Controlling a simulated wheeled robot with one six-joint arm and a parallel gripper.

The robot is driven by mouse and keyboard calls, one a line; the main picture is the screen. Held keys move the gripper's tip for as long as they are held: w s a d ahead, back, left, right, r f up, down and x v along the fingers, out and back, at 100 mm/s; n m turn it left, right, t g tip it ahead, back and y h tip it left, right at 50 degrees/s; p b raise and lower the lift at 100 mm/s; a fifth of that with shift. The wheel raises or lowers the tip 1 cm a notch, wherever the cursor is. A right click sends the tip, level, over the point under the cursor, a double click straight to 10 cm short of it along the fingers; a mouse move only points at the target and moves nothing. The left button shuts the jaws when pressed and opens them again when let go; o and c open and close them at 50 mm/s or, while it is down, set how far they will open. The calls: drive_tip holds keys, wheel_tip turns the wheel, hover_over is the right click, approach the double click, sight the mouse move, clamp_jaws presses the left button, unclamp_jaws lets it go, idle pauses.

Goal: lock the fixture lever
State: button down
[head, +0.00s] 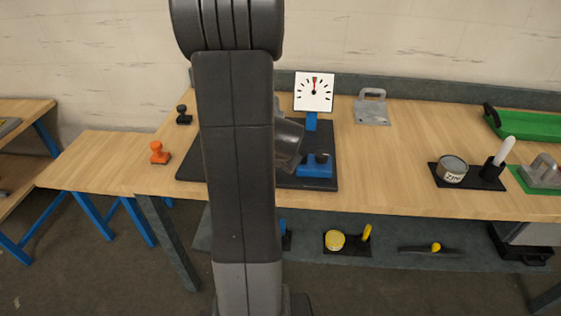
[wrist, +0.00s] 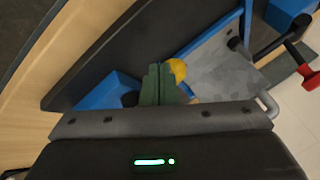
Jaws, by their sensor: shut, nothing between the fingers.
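The fixture stands on a dark base plate (head: 305,182) on the bench, with a blue block (head: 315,166) and a white dial (head: 314,91) with a red pointer. My arm hides its left part in the head view. My gripper (wrist: 159,72) is shut and empty, its fingers together over the fixture. A rounded yellow knob (wrist: 177,69) shows right beside the fingertips; I cannot tell whether they touch. A black rod with a red end (wrist: 309,80) shows at the right of the wrist view. I cannot tell which of these is the lever, or its state.
An orange stamp-like piece (head: 159,153) stands left on the bench (head: 400,160). A grey bracket (head: 372,106) lies at the back. A tin (head: 452,170) and a green tray (head: 530,124) are at the right. The bench middle, right of the fixture, is clear.

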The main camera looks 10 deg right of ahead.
drive_tip(key=shift+w+a+p, duration=0.2)
drive_tip(key=shift+w+p, duration=0.05)
drive_tip(key=shift+w, duration=0.4)
drive_tip(key=shift+w+a+p, duration=0.2)
drive_tip(key=shift+w+p, duration=0.05)
drive_tip(key=shift+w, duration=0.4)
drive_tip(key=shift+w+r, duration=0.1)
